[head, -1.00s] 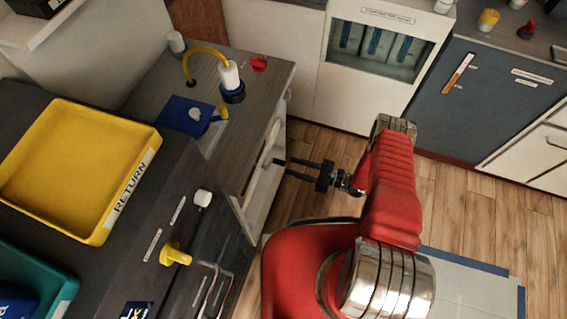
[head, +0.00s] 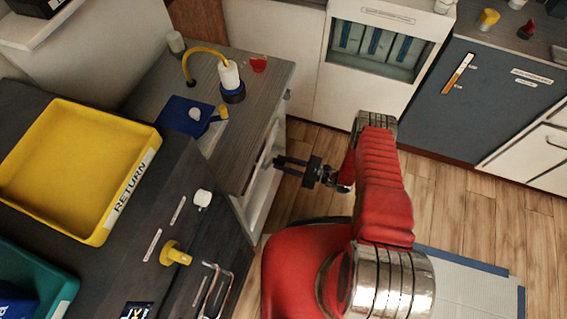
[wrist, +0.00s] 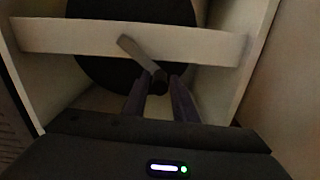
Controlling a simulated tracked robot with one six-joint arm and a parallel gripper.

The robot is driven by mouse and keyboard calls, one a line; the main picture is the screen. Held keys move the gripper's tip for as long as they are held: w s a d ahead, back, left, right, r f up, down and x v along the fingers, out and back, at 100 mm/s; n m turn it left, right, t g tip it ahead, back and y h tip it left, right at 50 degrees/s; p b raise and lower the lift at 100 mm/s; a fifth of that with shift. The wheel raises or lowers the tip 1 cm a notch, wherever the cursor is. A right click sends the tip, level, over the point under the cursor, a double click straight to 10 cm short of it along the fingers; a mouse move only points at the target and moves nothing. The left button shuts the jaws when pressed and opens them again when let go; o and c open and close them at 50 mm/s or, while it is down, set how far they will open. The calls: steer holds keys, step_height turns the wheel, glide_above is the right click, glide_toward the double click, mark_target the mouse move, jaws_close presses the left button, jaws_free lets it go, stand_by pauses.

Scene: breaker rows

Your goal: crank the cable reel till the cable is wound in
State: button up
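The cable reel (wrist: 95,75) shows in the wrist view as a dark round disc inside a pale cabinet, behind a white crossbar. A grey crank arm (wrist: 138,55) slants across the bar and ends in a dark handle (wrist: 160,82). My gripper (wrist: 161,80) has its two fingers apart, one on either side of the handle's end; I cannot tell whether they touch it. In the head view my gripper (head: 277,164) is at the open front of the cabinet, fingers parted. The reel is hidden there, and no wound cable can be made out.
The counter (head: 262,88) above carries a white-and-blue cylinder (head: 231,80) with a yellow hose, a red knob (head: 258,65) and a blue plate (head: 180,117). A yellow return tray (head: 70,165) stands at left. Wooden floor (head: 310,145) is clear between the cabinets.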

jaws_close()
steer(key=shift+f, duration=0.1)
stand_by(0.5)
